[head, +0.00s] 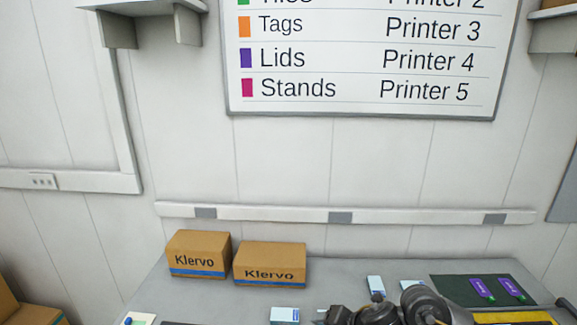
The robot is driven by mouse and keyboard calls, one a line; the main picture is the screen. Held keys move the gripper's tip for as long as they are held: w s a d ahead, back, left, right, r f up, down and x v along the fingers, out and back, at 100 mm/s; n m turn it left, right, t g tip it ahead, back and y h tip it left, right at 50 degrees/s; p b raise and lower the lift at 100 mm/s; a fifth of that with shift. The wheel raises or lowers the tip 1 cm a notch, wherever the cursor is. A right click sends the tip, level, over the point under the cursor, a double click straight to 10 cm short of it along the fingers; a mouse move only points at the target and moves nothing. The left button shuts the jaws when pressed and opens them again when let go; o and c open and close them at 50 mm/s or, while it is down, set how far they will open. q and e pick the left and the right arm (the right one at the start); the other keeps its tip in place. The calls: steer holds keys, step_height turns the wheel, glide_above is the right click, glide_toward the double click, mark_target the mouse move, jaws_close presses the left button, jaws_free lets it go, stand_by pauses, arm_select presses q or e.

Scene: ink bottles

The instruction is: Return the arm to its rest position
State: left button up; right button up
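Part of a dark arm (425,303), which looks like my right one, shows at the bottom edge of the head view, right of centre. Its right gripper (322,317) points left, low over the grey table (210,300). The gripper is small and cut off by the frame edge, so I cannot tell whether it is open or shut or holds anything. My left gripper is not in view.
Two Klervo cartons (198,254) (270,263) stand at the table's back left. Small white-and-blue boxes (285,314) (376,284) lie near the arm. A dark mat (452,291) at the right holds two purple items (482,288) (512,287). A whiteboard (360,60) hangs above.

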steer(key=s+a+f+m+t+y, duration=0.1)
steer(key=s+a+m, duration=0.4)
steer(key=m, duration=0.1)
steer(key=s+d+f+m+g+h, duration=0.25)
steer(key=s+d+f+m, duration=0.25)
steer(key=s+d+m, duration=0.6)
steer(key=s+d+f+m+g+h, duration=0.2)
steer(key=s+d+f+m+h, duration=0.2)
steer(key=s+d+m, duration=0.7)
steer(key=s+a+f+b, duration=0.2)
steer(key=s+f+b, duration=0.1)
steer(key=f, duration=1.3)
steer(key=s+a+f+b, duration=0.1)
steer(key=s+f+b, duration=0.15)
steer(key=f, duration=1.35)
steer(key=s+d+f+g+b, duration=0.2)
steer(key=s+f+b, duration=0.2)
steer(key=s+f, duration=1.2)
step_height(320, 180, down, 4)
steer(key=shift+d+r+m, duration=0.25)
steer(key=shift+d+m, duration=0.05)
steer(key=shift+d, duration=0.1)
